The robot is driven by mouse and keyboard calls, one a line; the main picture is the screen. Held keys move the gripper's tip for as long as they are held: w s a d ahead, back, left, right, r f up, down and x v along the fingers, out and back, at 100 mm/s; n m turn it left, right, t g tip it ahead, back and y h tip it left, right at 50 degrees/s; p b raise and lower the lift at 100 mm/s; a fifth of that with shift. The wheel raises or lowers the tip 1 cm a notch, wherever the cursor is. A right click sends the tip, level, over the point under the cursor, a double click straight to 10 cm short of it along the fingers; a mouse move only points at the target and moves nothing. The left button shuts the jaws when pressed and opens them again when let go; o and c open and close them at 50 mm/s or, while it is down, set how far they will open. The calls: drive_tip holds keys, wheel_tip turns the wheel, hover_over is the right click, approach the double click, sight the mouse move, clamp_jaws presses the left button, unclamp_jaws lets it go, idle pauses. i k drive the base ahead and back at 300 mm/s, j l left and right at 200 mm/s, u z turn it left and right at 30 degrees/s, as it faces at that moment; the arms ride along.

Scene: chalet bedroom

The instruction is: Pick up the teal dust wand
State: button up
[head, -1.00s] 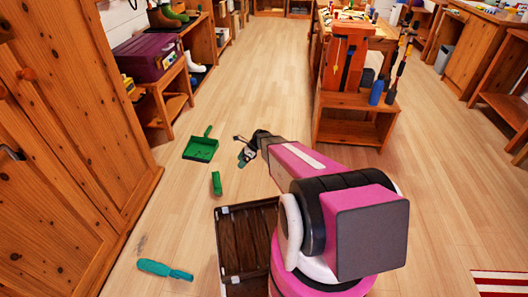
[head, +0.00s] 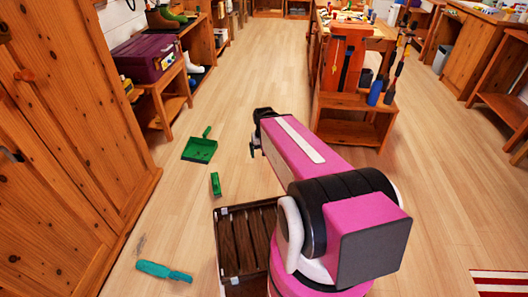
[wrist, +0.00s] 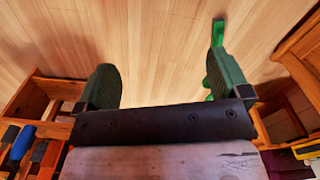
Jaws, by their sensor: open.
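The teal dust wand (head: 163,271) lies on the wooden floor at the lower left of the head view, near the wardrobe and left of the dark crate. It is not seen in the wrist view. My gripper (head: 254,148) is up and ahead of the wand, to its right in the head view, mostly hidden behind my arm. In the wrist view my gripper (wrist: 163,75) is open, its two green-padded fingers wide apart with only floor visible between them.
A green dustpan (head: 199,150) and a small green piece (head: 215,184) lie on the floor. A dark slatted crate (head: 230,243) stands beside my arm. The wooden wardrobe (head: 65,150) borders the left side. Bare floor surrounds the wand.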

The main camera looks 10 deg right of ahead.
sight(157, 270)
drive_tip(key=i+l+u, duration=0.1)
drive_tip(key=l+u, duration=0.4)
drive_tip(key=u, duration=0.8)
drive_tip(key=j+u, duration=0.35)
drive_tip(key=i+j+u, duration=0.15)
drive_tip(key=u, duration=0.25)
